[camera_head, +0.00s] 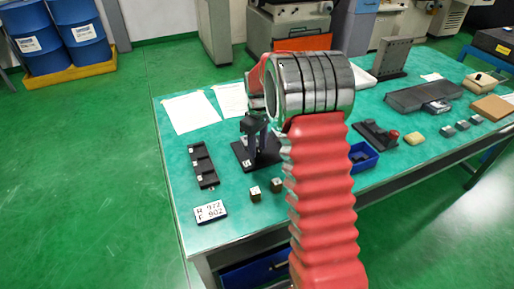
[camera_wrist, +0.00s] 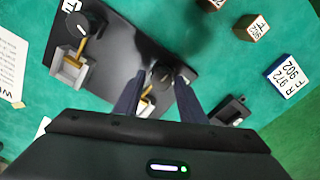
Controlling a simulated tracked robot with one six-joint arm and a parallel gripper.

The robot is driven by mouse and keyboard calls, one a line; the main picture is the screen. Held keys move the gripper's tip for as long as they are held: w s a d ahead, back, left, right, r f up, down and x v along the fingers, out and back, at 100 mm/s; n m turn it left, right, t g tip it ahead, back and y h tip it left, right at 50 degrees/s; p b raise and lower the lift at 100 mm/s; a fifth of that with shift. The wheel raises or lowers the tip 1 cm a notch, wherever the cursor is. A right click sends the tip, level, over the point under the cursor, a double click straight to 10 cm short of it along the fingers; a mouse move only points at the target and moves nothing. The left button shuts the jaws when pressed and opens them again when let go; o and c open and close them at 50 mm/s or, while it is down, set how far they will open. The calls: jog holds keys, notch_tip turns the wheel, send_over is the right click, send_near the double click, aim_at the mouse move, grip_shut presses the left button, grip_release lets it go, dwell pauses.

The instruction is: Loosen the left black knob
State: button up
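A black base plate (camera_wrist: 112,62) carries two black knobs, each beside a brass-coloured stem. One knob (camera_wrist: 162,74) sits between the tips of my gripper (camera_wrist: 160,80) in the wrist view. The fingers stand apart on either side of it, with narrow gaps that look clear of the knob. The other knob (camera_wrist: 78,24) stands at the upper left beside a grey block (camera_wrist: 70,68). In the head view the plate (camera_head: 268,153) lies on the table below my gripper (camera_head: 254,126). My arm and gripper hide much of the fixture there.
Two small cubes (camera_head: 255,193) and a number plate (camera_head: 210,211) lie in front of the black plate. A slotted black tray (camera_head: 203,166) lies to its left, paper sheets (camera_head: 190,113) behind it. A blue bin (camera_head: 362,156) stands to the right. The green table (camera_head: 225,185) is bare between them.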

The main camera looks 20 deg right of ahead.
aim_at(258, 149)
jog(key=shift+o, duration=0.8)
jog(key=shift+s, duration=0.1)
notch_tip(258, 149, up, 14)
jog(key=shift+f, duration=0.2)
